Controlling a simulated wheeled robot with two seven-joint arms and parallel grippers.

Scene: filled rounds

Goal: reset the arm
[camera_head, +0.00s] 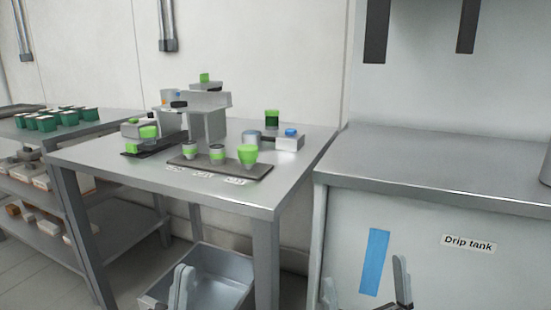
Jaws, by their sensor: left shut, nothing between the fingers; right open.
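My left gripper (182,284) shows at the bottom edge, left of centre, in front of the grey bin. Its fingers are together with nothing between them. My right gripper (366,287) is at the bottom edge, right of centre, in front of the cabinet's front face. Its two fingers stand wide apart and nothing is between them. Both grippers are low in the view, below the tabletops, and apart from the objects on the table. Most of both arms is out of view.
A steel table (250,196) holds a grey machine (208,118) and a dark tray (230,173) with several green-topped cups. The grey bin (212,262) stands below. A cabinet (425,172) labelled "Drip tank" is on the right. Several green cups (45,123) stand on a left shelf.

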